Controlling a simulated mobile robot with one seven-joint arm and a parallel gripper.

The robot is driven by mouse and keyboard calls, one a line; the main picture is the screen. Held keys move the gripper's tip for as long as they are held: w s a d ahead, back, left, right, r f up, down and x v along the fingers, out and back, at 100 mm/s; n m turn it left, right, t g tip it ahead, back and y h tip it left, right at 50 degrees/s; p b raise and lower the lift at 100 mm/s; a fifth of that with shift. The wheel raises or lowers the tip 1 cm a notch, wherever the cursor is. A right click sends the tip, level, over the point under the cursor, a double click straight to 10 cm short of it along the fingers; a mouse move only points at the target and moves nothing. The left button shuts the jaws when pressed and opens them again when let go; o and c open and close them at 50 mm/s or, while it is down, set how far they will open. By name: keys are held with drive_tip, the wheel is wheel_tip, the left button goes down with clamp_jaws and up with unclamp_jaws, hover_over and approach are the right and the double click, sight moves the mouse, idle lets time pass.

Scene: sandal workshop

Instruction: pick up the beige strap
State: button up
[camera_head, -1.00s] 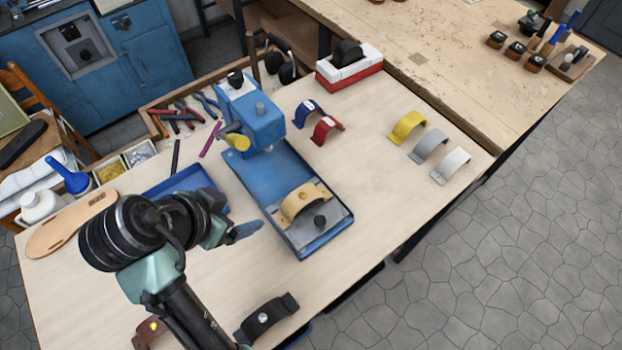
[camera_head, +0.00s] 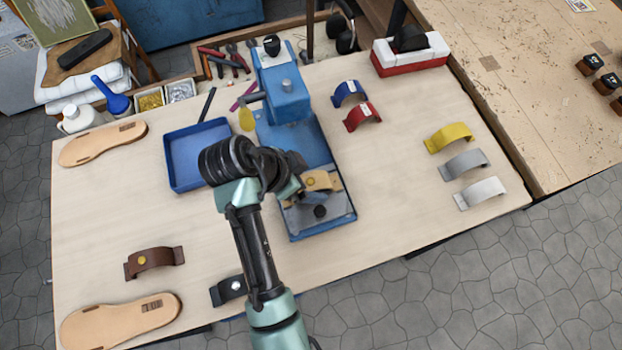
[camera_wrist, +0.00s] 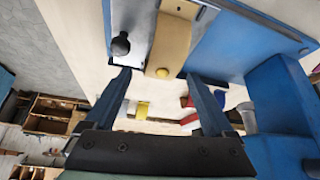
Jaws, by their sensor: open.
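The beige strap (camera_head: 322,181) is arched, with a gold stud, and lies on the grey metal plate (camera_head: 340,205) at the front of the blue press (camera_head: 287,97). My gripper (camera_head: 298,168) is right at the strap's left side in the head view, and my arm hides part of the strap. In the wrist view the strap (camera_wrist: 173,42) shows with its stud end between the two spread fingers (camera_wrist: 160,78). The fingers look apart from it. My gripper is open and empty.
A black knob (camera_head: 320,211) stands on the plate beside the strap. A blue tray (camera_head: 180,178) is left of the press. Blue (camera_head: 349,90) and red straps (camera_head: 362,114) lie behind on the right.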

drive_tip(key=shift+w+d+f, duration=0.15)
drive_tip(key=shift+d+f, duration=0.2)
drive_tip(key=shift+f, duration=0.25)
clamp_jaws()
drive_tip(key=shift+r, duration=0.1)
